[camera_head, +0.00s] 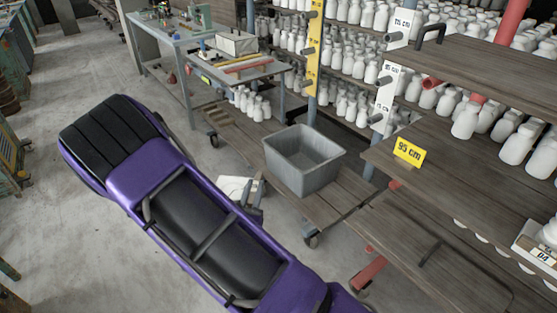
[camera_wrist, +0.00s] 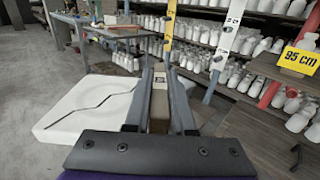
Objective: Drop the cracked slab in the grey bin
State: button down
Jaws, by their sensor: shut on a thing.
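The cracked slab (camera_wrist: 95,105) is white, with a dark jagged crack line, and fills the left of the wrist view. It also shows at the end of my purple arm in the head view (camera_head: 236,186), partly hidden. My gripper (camera_wrist: 160,85) is shut on it; a brown piece with a small label shows between the fingers, beside the slab. In the head view my gripper (camera_head: 250,194) is just left of the grey bin (camera_head: 318,178) and apart from it. The bin is open-topped, looks empty, and stands on a low wooden cart. I cannot make it out clearly in the wrist view.
The cart's wooden deck (camera_head: 345,190) has bare room around the bin. Shelves of white bottles stand behind and right. A wooden shelf with a yellow 95 cm sign (camera_head: 409,152) is at right. A workbench (camera_head: 170,38) stands at the back left.

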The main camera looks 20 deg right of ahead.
aim_at(302, 160)
jog(key=i+j+u, duration=0.35)
jog(key=i+u, duration=0.15)
jog(key=i, duration=0.25)
jog(key=i+z, duration=0.15)
jog(key=i, duration=0.3)
jog(key=i+j+z, duration=0.15)
jog(key=i, duration=0.3)
jog(key=i+z, duration=0.15)
jog(key=z, duration=0.2)
jog(key=i+z, duration=0.1)
jog(key=z, duration=0.25)
jog(key=i+z, duration=0.15)
jog(key=z, duration=0.2)
jog(key=i+l+z, duration=0.1)
jog(key=z, duration=0.3)
jog(key=i+z, duration=0.2)
jog(key=z, duration=0.2)
jog(key=i+z, duration=0.15)
jog(key=z, duration=0.25)
